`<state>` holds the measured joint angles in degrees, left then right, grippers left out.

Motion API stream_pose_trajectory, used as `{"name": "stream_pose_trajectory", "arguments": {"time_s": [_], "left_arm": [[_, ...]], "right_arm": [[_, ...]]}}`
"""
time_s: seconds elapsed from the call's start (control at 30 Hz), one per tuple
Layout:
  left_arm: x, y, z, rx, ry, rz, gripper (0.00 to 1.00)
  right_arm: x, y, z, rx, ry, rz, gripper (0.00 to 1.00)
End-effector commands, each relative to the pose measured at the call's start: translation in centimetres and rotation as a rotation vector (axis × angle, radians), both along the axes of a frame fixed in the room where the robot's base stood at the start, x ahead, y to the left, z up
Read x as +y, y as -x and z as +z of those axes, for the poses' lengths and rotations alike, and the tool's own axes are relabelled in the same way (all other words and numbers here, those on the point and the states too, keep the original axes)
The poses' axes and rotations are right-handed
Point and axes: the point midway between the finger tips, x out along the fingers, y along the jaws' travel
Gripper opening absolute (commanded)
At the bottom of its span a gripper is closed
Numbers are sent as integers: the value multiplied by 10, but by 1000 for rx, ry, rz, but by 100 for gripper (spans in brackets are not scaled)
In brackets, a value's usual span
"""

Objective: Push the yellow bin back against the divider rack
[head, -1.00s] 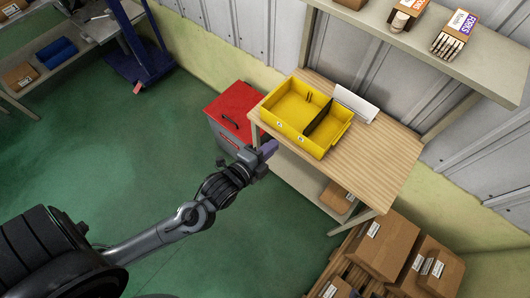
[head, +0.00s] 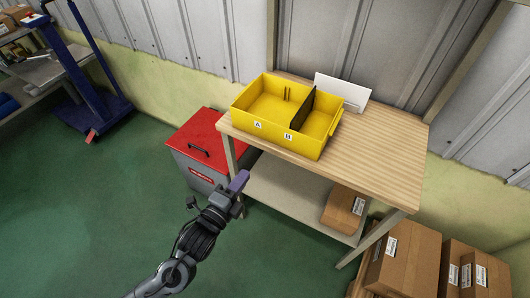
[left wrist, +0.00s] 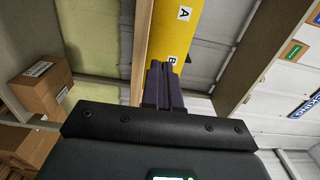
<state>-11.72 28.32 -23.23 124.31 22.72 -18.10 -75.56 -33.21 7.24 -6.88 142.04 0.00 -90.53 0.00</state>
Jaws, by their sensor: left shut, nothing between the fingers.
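The yellow bin (head: 272,129) stands upright on the wooden table, with labels A and B on its front and a black divider (head: 303,107) inside. A white upright panel (head: 341,91) stands just behind the bin's right part; I cannot tell whether they touch. No other divider rack shows clearly. My left gripper (head: 239,181) is shut and empty, in front of and below the table's front left corner, apart from the bin. In the left wrist view, its purple fingers (left wrist: 162,85) point toward the bin's labelled front (left wrist: 172,32). My right gripper is not in view.
The wooden table (head: 375,140) has free room right of the bin. A red-topped grey box (head: 197,150) stands left of the table. Cardboard boxes (head: 403,260) stand at the lower right, and one carton (head: 343,208) is on the lower shelf. A metal wall is behind.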

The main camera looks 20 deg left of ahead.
Motion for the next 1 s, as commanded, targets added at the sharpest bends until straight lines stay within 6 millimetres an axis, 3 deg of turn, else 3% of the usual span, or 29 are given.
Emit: {"name": "stream_pose_trajectory", "arguments": {"time_s": [0.27,0.7,1.0], "left_arm": [[-3,-29,-1,-4,1,1,0],[-14,-107,-2,-3,1,1,0],[-17,-134,-1,-2,0,0,0]], "right_arm": [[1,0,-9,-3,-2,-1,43],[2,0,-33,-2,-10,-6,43],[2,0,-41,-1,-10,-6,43]]}}
